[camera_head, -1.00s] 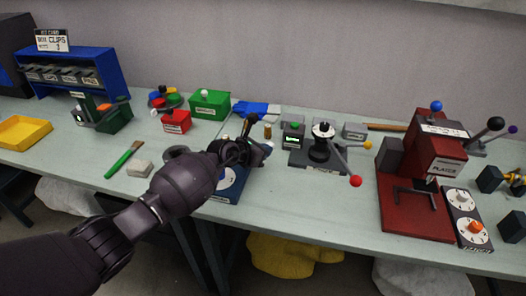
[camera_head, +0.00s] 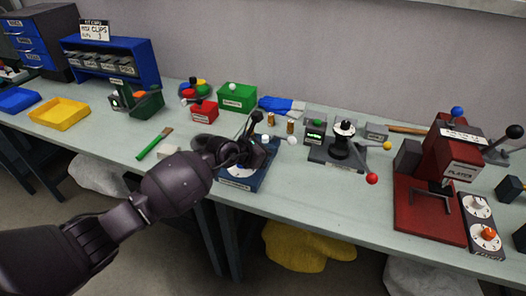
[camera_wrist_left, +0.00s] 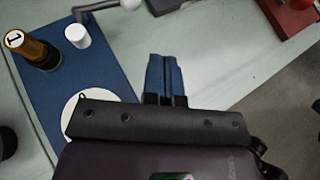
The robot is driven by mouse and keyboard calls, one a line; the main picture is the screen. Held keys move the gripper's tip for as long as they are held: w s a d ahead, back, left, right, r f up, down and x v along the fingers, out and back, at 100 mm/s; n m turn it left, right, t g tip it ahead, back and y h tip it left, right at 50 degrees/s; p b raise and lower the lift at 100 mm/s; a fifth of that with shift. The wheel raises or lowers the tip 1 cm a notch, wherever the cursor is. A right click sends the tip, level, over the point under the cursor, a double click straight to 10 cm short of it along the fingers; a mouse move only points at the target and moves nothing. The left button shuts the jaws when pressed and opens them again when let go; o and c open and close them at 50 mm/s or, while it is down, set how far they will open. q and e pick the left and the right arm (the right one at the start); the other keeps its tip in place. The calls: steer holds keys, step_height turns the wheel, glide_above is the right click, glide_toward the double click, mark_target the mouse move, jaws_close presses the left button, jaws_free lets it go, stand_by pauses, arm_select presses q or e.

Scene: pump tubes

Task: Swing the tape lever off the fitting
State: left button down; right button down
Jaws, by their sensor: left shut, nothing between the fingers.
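A blue fixture base (camera_head: 262,178) with a white round dial stands on the bench beneath my left gripper. The base also shows in the left wrist view (camera_wrist_left: 105,70). A grey lever (camera_wrist_left: 98,7) with a white ball knob (camera_wrist_left: 131,4) shows at the top of that view; the knob (camera_head: 291,140) is right of my gripper in the head view. A white cylinder (camera_wrist_left: 77,37) and an amber part marked 1 (camera_wrist_left: 38,52) stand on the base. My left gripper (camera_head: 257,125) is shut and empty, apart from the knob. It hides much of the fixture.
A black-based device with a red-knobbed lever (camera_head: 372,178) stands to the right. A red press (camera_head: 430,205) is farther right. Red (camera_head: 204,111) and green (camera_head: 237,97) boxes stand behind left.

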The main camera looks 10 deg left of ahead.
arm_select(q)
steer(key=shift+s+a+r, duration=0.35)
steer(key=shift+s+r, duration=0.05)
steer(key=shift+s, duration=0.3)
steer(key=shift+s+a+r, duration=0.3)
steer(key=shift+s+r, duration=0.05)
steer(key=shift+s, duration=0.35)
step_height(320, 180, up, 12)
steer(key=d+n+t+h, duration=0.2)
steer(key=n+t+h, duration=0.3)
steer(key=n, duration=0.6)
steer(key=s+a+f+n+t+y, duration=0.1)
steer(key=s+a+f+n+y, duration=0.55)
steer(key=n, duration=0.75)
steer(key=s+a+f+n+t+y, duration=0.1)
steer(key=s+a+f+n+y, duration=0.55)
steer(key=n, duration=0.65)
steer(key=s+a+f+n+g, duration=0.2)
steer(key=s+f+n, duration=0.1)
steer(key=s+f, duration=0.4)
steer(key=s+a+f+n+g+y, duration=0.1)
steer(key=s+a+f+n+g, duration=0.1)
steer(key=s+f, duration=0.6)
steer(key=s+a, duration=0.1)
steer(key=s, duration=0.2)
steer(key=shift+s+n, duration=0.35)
steer(key=shift+n, duration=0.05)
